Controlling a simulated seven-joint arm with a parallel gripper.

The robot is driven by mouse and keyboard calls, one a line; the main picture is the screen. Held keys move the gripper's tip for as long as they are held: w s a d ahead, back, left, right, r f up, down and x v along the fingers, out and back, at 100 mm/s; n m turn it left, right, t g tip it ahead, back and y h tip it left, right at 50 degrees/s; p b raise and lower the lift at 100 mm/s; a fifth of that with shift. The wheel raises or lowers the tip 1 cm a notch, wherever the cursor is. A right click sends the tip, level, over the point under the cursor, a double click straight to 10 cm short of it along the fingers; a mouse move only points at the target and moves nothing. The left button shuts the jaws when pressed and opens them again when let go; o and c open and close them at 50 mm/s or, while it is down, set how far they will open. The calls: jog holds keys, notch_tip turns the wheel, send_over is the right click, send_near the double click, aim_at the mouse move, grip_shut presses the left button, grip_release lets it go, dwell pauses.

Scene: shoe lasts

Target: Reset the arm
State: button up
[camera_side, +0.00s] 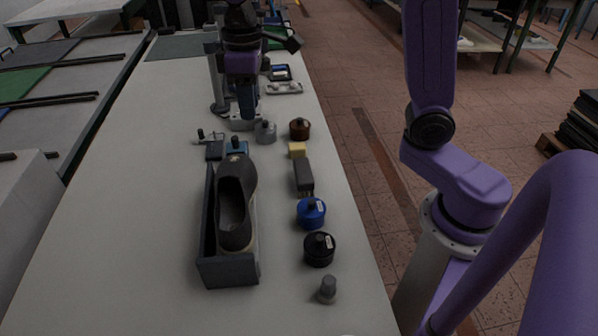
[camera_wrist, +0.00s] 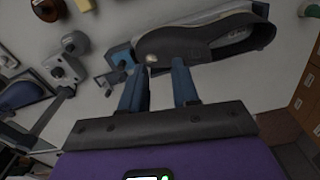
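My gripper (camera_side: 247,110) hangs above the far part of the white table, fingers pointing down, beyond the far end of a dark shoe (camera_side: 250,180). In the wrist view its two blue fingers (camera_wrist: 158,78) stand apart with nothing between them, so it is open and empty. The shoe lies lengthwise in a dark grey open tray (camera_side: 230,273) and sticks up above its rim. The shoe also shows in the wrist view (camera_wrist: 190,42), past the fingertips; they look apart from it, though the exact gap is hard to judge.
A blue pot (camera_side: 311,213), a black pot (camera_side: 319,250), a dark block (camera_side: 304,177), a yellow block (camera_side: 297,150) and a brown pot (camera_side: 299,129) line the right side. A metal stand (camera_side: 217,85) rises close left of my gripper. The table's left front is clear.

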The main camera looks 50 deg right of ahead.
jog(key=s+d+f+n, duration=0.1)
jog(key=s+d+f, duration=0.1)
jog(key=s, duration=0.6)
jog(key=s+d+f+n, duration=0.2)
jog(key=s, duration=0.7)
jog(key=s+d+f+n, duration=0.2)
jog(key=s, duration=0.6)
jog(key=shift+s+f, duration=0.15)
jog(key=shift+f, duration=0.05)
